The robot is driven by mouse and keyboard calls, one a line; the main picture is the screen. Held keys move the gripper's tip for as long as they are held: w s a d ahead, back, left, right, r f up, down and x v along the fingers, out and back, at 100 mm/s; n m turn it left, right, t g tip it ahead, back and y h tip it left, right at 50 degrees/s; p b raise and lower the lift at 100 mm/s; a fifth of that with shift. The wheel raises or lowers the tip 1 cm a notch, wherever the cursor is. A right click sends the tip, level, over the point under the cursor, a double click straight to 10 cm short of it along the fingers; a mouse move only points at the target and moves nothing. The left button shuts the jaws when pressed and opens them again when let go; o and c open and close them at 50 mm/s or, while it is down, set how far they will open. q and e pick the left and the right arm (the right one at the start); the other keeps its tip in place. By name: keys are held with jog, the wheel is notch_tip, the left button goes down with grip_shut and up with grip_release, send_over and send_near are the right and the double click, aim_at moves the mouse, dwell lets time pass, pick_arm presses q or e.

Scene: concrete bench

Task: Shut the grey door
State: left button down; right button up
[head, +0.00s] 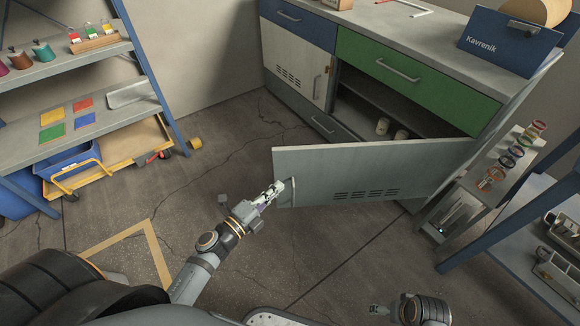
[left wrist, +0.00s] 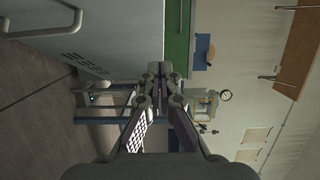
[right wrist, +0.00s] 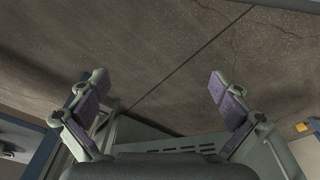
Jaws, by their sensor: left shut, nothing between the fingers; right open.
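The grey door (head: 385,165) of the bench cabinet stands wide open, swung out over the floor, with vent slots low on it. Its bar handle (head: 292,193) is near the free left edge. My left gripper (head: 276,188) is shut and empty, close beside that free edge near the handle; I cannot tell whether it touches. In the left wrist view the door (left wrist: 115,30) and its handle (left wrist: 45,30) fill the upper left, beyond the closed fingers (left wrist: 160,72). My right gripper (right wrist: 158,88) is open and empty above the floor, low in the head view (head: 380,310).
The cabinet opening (head: 375,110) shows a shelf and pale cylinders, under a green drawer (head: 410,75). A rack with coloured rings (head: 512,150) stands right of the door. Shelving (head: 75,70) and a yellow cart (head: 110,155) are at left. The floor left of the door is mostly clear.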

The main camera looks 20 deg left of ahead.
pick_arm(q)
send_near(304, 151)
jog(key=d, duration=0.3)
jog(key=w, duration=0.4)
jog(key=shift+w+a+f, duration=0.1)
jog(key=shift+w+f, duration=0.05)
jog(key=shift+w, duration=0.2)
jog(key=shift+w+a, duration=0.15)
jog(key=shift+w, duration=0.2)
pick_arm(e)
jog(key=shift+r, duration=0.1)
